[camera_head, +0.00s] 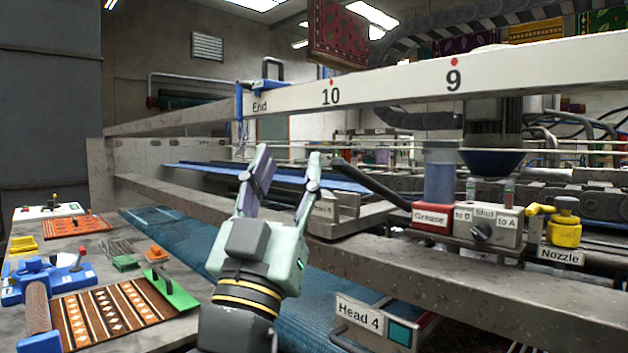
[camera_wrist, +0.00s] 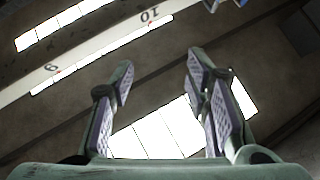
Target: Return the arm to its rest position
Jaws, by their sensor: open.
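My gripper (camera_head: 283,172) is raised in the middle of the head view, with its fingers pointing up. The two fingers are spread apart, and nothing is between them. In the wrist view my gripper (camera_wrist: 154,85) is also open and empty, with the ceiling and bright light panels (camera_wrist: 160,130) behind it. My arm rises from the bottom edge of the head view, in front of the machine's rail and the blue mesh belt.
A long beam (camera_head: 390,88) marked 9 and 10 crosses behind my gripper. A left bench (camera_head: 85,247) holds rug samples (camera_head: 108,312) and tools.

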